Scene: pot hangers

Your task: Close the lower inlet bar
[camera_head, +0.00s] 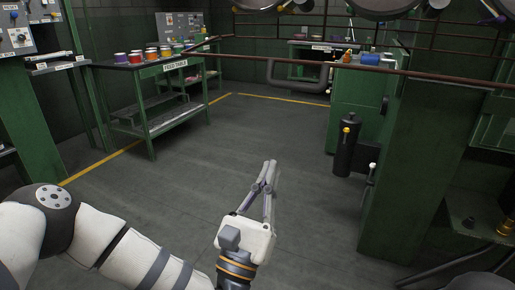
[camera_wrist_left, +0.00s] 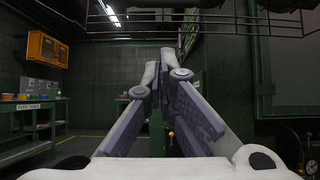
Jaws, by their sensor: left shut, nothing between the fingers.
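A long rust-brown bar (camera_head: 430,76) with a grey loop handle (camera_head: 300,86) hanging from it crosses the upper part of the head view; it looks like the lower inlet bar. My left gripper (camera_head: 269,166) is in the lower middle of the head view, clearly apart from the bar and handle. Its fingers point up the picture and are shut with nothing between them. In the left wrist view the fingers (camera_wrist_left: 158,60) meet at their tips, with thin rails (camera_wrist_left: 225,18) beyond at the top. My right gripper is not in view.
A green feed table (camera_head: 147,96) with several coloured cans stands at the back left. A green post (camera_head: 420,165) and a black cylinder (camera_head: 346,155) stand on the right. Grey floor (camera_head: 190,155) is open between them. More thin rails (camera_head: 420,32) run above the bar.

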